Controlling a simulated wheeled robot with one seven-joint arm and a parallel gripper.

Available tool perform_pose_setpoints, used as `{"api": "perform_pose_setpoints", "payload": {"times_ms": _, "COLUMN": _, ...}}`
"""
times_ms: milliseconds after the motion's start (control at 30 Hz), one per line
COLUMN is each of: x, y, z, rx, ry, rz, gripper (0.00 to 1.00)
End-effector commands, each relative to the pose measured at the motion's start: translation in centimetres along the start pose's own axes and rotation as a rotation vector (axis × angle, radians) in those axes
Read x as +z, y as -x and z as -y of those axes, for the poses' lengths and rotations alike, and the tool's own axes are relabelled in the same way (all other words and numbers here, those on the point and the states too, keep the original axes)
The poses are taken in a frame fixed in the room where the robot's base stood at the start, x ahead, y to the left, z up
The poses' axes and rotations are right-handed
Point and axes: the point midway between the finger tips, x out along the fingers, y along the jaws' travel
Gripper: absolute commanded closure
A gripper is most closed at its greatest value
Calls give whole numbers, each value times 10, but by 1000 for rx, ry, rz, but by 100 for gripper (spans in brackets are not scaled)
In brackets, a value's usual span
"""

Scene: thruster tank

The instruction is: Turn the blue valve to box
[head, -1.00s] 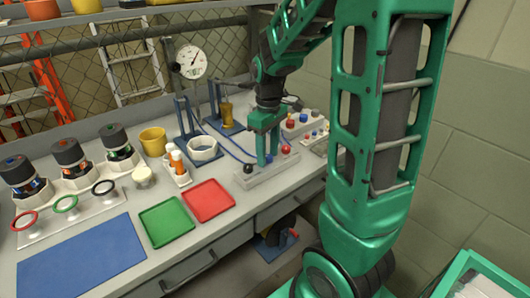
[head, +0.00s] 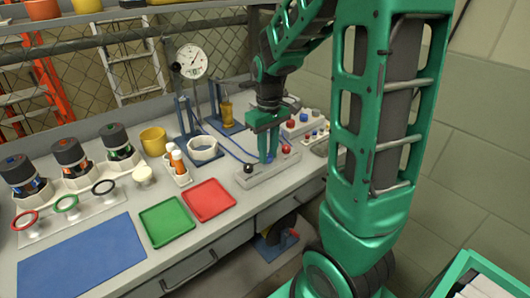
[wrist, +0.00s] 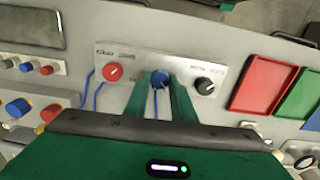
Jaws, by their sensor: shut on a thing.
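The blue valve (wrist: 160,78) is a small round knob in the middle of a grey panel box (wrist: 132,62), between a red knob (wrist: 113,72) and a black knob (wrist: 205,86). My gripper (wrist: 161,84) comes down over the blue valve with one finger on each side and is shut on it. In the head view my gripper (head: 267,158) points down at the panel box (head: 258,175), and a little blue of the valve shows between the fingertips. The small print on the panel is too blurred to read.
The red knob (head: 286,148) and black knob (head: 248,168) stand close on either side of my fingers. A red tray (head: 209,200) and green tray (head: 167,222) lie to the left. A button box (wrist: 30,108) is near the panel.

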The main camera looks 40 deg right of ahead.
Motion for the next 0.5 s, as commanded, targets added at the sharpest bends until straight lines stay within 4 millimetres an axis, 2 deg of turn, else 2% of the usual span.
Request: {"api": "perform_pose_setpoints", "payload": {"times_ms": 500, "x": 0, "y": 1, "z": 0, "rx": 0, "ry": -478, "rz": -2, "gripper": 99}}
